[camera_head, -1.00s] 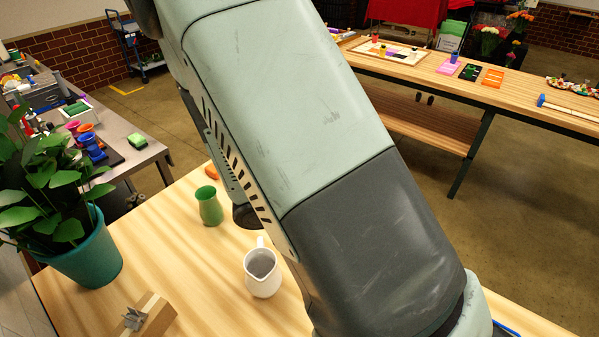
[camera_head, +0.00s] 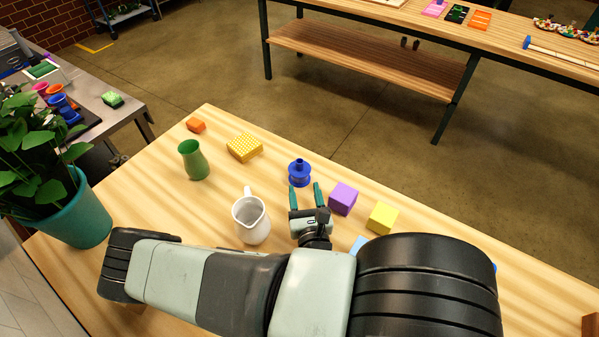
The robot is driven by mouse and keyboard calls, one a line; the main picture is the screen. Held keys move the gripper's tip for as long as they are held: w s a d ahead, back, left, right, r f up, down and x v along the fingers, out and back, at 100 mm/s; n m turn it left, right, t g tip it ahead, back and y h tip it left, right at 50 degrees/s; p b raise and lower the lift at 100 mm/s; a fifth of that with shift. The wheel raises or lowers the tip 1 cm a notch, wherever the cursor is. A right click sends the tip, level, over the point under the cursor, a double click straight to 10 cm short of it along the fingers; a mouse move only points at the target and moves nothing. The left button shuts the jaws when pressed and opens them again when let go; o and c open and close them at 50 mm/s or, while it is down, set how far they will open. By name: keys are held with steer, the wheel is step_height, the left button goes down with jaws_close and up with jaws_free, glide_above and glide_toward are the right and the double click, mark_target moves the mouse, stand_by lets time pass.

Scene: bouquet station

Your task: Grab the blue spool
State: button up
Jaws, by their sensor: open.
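The blue spool (camera_head: 299,174) stands upright on the wooden table, toward its far edge. It has a wide round base and a narrower top. My gripper (camera_head: 306,195) is open and empty. Its two green-tipped fingers point toward the spool, just on the near side of it. The fingertips look close to the spool's base, but I cannot tell whether they touch it. The spool does not appear to be between the fingers.
A purple cube (camera_head: 343,198) stands close to the right of my gripper, with a yellow cube (camera_head: 382,218) beyond it. A white pitcher (camera_head: 251,217) is close on the left. A yellow studded block (camera_head: 244,148) and a green vase (camera_head: 194,160) stand farther left.

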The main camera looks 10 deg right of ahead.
mark_target(300, 168)
steer(key=w, duration=0.7)
steer(key=shift+w+d, duration=0.1)
steer(key=shift+d, duration=0.15)
steer(key=shift+c, duration=0.2)
jaws_close()
